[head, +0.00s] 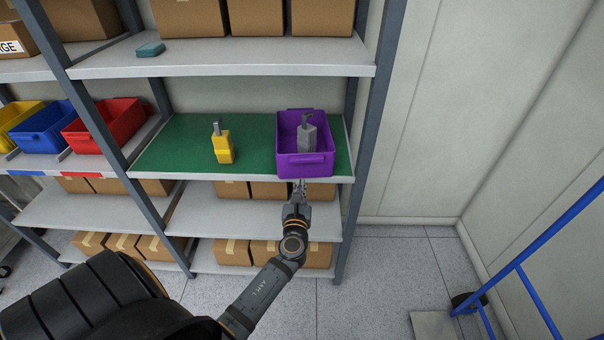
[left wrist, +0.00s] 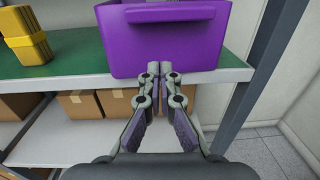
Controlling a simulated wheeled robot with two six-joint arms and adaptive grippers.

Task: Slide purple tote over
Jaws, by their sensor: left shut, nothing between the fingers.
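The purple tote (head: 305,168) stands on the green mat (head: 185,135) at the right end of the middle shelf. A grey object with an upright neck (head: 307,135) sits inside it. My left gripper (head: 299,184) is shut and empty, just in front of the tote's front wall and low on it. In the left wrist view the tote (left wrist: 185,45) fills the top middle, and the gripper's closed fingertips (left wrist: 160,68) are at its lower front face. I cannot tell whether they touch. My right gripper does not show.
A yellow object (head: 222,147) stands on the mat left of the tote, with bare mat between them. A rack post (head: 368,130) is close on the right. Red (head: 103,125) and blue (head: 45,128) bins stand in the left bay. Cardboard boxes fill lower shelves.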

